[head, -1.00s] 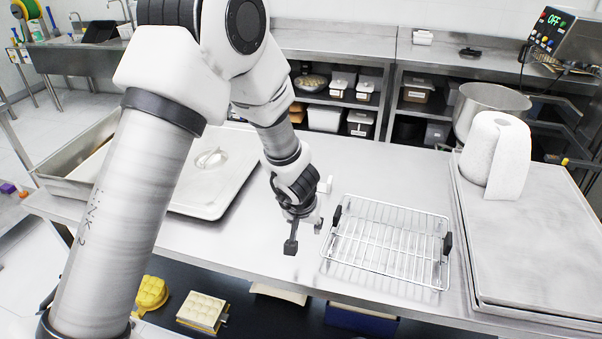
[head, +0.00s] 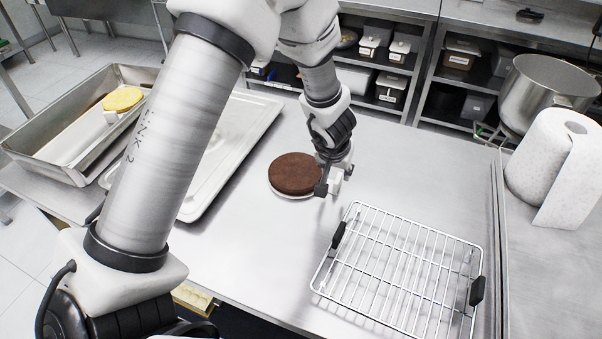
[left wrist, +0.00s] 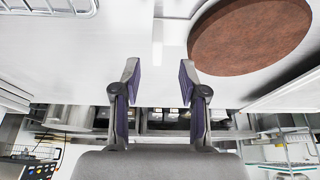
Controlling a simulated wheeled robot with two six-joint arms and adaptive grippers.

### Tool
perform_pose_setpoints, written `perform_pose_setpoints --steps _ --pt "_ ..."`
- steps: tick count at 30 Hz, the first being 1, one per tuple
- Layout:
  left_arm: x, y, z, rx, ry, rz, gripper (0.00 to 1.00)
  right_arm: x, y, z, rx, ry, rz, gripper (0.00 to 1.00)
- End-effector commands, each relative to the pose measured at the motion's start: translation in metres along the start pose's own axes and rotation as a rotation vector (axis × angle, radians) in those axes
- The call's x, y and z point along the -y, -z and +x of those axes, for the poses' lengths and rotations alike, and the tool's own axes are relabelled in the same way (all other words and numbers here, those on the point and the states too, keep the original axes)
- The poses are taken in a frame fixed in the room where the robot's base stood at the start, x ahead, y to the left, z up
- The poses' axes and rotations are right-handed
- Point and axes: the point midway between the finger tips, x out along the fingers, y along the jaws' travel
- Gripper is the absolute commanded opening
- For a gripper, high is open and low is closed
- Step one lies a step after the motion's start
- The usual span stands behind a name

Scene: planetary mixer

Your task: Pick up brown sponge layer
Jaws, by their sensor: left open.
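The brown sponge layer (head: 295,172) is a thick round disc lying on a thin white round base (head: 291,194) on the steel table. It also shows at the upper right of the left wrist view (left wrist: 248,38). My left gripper (head: 334,184) is just right of the sponge in the head view, pointing down, open and empty. In the left wrist view its two fingers (left wrist: 160,70) are apart with nothing between them, and the sponge lies beside the right finger. My right gripper is in neither view.
A wire cooling rack (head: 398,275) stands right of the gripper. A flat metal tray (head: 236,150) lies left of the sponge, partly behind my arm. A deep pan (head: 45,150) with a yellow round layer (head: 122,99) stands far left. A paper roll (head: 555,165) and mixing bowl (head: 545,90) are at right.

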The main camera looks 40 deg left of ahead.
Motion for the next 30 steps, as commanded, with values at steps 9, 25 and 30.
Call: perform_pose_setpoints --steps 9,25,30 --pt "-0.005 -0.005 0.047 0.001 0.0 0.0 0.43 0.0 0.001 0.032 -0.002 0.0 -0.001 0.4" --pt "-0.005 -0.005 0.045 0.001 0.001 0.001 0.0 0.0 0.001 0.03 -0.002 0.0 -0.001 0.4" --pt "-0.005 -0.004 0.043 0.002 0.0 0.001 0.0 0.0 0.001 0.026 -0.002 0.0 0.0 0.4"
